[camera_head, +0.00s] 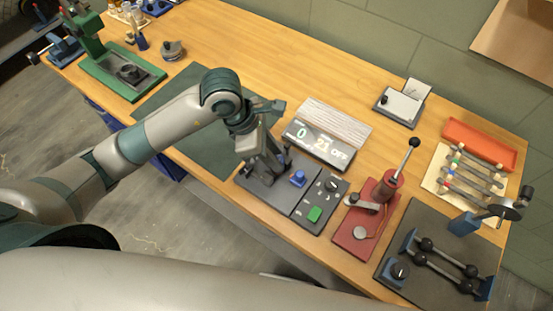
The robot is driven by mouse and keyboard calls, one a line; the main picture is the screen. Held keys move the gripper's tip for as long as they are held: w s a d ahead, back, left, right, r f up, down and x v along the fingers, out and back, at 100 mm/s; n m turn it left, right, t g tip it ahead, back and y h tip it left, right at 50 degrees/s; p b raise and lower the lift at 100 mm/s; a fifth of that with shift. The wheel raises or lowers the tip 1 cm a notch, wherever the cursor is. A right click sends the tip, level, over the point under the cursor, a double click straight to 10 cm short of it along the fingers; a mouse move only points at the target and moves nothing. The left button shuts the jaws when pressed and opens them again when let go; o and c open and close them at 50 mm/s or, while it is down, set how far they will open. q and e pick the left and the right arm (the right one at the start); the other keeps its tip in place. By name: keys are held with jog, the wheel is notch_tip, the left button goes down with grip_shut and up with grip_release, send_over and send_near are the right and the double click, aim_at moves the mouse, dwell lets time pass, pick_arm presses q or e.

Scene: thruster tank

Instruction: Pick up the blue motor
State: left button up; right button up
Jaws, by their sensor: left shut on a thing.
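My left gripper (268,168) reaches down over the left part of a dark panel (252,184). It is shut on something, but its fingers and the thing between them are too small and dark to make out. A small blue part (298,178) stands on the panel just right of the gripper, with a visible gap between them. I cannot tell whether this is the blue motor. My right gripper is not in view.
A display (318,145) reading 0, 21 and OFF stands behind the panel. A green button (315,214) is on the panel's right part. A red lever press (367,215) stands to the right. A green press (110,65) is at the far left.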

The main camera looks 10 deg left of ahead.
pick_arm(q)
jog(key=shift+r+p, duration=0.3)
jog(key=shift+r, duration=0.25)
notch_tip(320, 180, up, 4)
jog(key=shift+f+p, duration=0.1)
jog(key=shift+p, duration=0.8)
jog(key=s+d+r+p, duration=0.4)
jog(key=s+d+r, duration=0.1)
jog(key=s, duration=0.5)
jog(key=shift+d+r, duration=0.4)
jog(key=shift+r, duration=0.2)
jog(key=shift+f, duration=0.1)
